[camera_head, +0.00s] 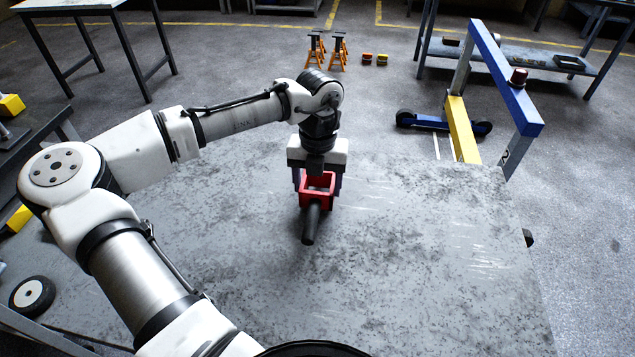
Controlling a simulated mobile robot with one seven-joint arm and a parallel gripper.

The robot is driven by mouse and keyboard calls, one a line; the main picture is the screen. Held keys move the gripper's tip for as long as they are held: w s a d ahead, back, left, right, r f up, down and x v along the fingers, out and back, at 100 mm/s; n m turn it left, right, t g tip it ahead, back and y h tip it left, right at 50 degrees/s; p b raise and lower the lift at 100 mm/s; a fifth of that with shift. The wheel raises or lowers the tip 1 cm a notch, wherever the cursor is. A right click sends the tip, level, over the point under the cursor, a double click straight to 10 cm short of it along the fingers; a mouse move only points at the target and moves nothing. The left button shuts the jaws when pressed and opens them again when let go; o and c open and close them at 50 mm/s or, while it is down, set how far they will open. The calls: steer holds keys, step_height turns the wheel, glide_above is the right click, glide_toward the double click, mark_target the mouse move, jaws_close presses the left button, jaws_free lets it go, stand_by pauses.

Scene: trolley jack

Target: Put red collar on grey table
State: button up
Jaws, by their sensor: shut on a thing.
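The red collar (317,198) is a small square frame near the middle of the camera_head view. My gripper (318,185) points down, with one finger on each side of the collar, and is shut on it. A dark rod (311,224) extends from the collar toward the camera; I cannot tell whether it is part of the collar. The grey table (420,260) has a worn, mottled top and fills the lower middle of the view. The collar and rod show over its far part. I cannot tell whether they touch the top.
The tabletop is clear around the collar, especially to the right. A blue and yellow hoist frame (507,75) stands beyond the far right edge. Orange jack stands (316,50) are on the floor behind. A wheel (32,294) shows at the lower left.

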steer(key=shift+f, duration=0.3)
steer(key=shift+f, duration=0.1)
steer(key=o, duration=1.1)
steer(key=r, duration=1.2)
steer(key=shift+w+r+b, duration=0.1)
steer(key=shift+w+b, duration=0.2)
